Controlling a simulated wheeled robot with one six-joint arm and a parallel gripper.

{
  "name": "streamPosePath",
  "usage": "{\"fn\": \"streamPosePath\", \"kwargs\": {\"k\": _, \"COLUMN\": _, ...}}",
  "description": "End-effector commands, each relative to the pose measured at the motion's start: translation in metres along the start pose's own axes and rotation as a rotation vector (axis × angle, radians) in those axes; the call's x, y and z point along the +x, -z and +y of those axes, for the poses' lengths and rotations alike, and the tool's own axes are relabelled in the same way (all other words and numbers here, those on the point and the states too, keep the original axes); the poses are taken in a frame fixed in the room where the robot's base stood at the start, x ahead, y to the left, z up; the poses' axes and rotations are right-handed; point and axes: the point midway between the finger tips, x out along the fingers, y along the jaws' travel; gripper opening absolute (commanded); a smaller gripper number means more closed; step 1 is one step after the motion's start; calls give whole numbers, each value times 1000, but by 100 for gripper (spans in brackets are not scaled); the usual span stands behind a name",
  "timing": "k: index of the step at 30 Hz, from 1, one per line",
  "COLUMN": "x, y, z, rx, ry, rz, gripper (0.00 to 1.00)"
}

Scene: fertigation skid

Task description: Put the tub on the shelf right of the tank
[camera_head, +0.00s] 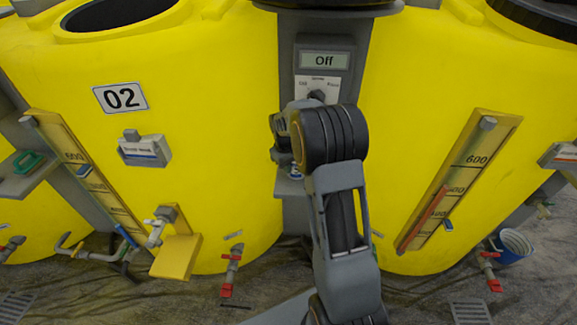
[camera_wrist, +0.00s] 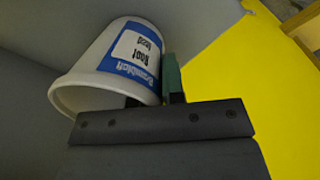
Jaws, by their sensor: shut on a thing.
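The tub (camera_wrist: 130,55) is white with a blue and white label and shows tilted in the wrist view. My gripper (camera_wrist: 160,97) is shut on it near its rim; a green finger pad stands against its right side. The other finger is mostly hidden by the tub. In the head view my gripper (camera_head: 283,140) is in front of the grey panel right of the yellow tank 02 (camera_head: 200,60), and my arm hides the tub there.
A control box reading "Off" (camera_head: 324,60) is just above my gripper. Another yellow tank (camera_head: 410,90) stands on the right. A sloped gauge (camera_head: 460,180), red-handled valves (camera_head: 228,275) and a blue bucket (camera_head: 513,247) are around. A green object (camera_head: 28,162) lies on the left shelf.

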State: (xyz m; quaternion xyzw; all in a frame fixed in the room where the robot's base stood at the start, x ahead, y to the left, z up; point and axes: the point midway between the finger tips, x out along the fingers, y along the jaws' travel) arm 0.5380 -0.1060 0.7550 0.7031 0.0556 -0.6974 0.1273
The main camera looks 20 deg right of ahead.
Motion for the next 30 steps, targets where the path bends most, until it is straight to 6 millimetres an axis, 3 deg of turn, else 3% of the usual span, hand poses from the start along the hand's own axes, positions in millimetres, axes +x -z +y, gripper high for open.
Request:
{"fn": "streamPosePath", "kwargs": {"k": 1, "x": 3, "y": 0, "z": 0, "rx": 0, "ry": 0, "rz": -1, "gripper": 0}}
{"fn": "streamPosePath", "kwargs": {"k": 2, "x": 3, "y": 0, "z": 0, "rx": 0, "ry": 0, "rz": -1, "gripper": 11}}
{"fn": "streamPosePath", "kwargs": {"k": 3, "x": 2, "y": 0, "z": 0, "rx": 0, "ry": 0, "rz": -1, "gripper": 14}}
{"fn": "streamPosePath", "kwargs": {"k": 10, "x": 2, "y": 0, "z": 0, "rx": 0, "ry": 1, "rz": -1, "gripper": 35}}
{"fn": "streamPosePath", "kwargs": {"k": 20, "x": -6, "y": 0, "z": 0, "rx": 0, "ry": 0, "rz": 1, "gripper": 35}}
{"fn": "streamPosePath", "kwargs": {"k": 30, "x": -67, "y": 0, "z": 0, "rx": 0, "ry": -1, "rz": 3, "gripper": 35}}
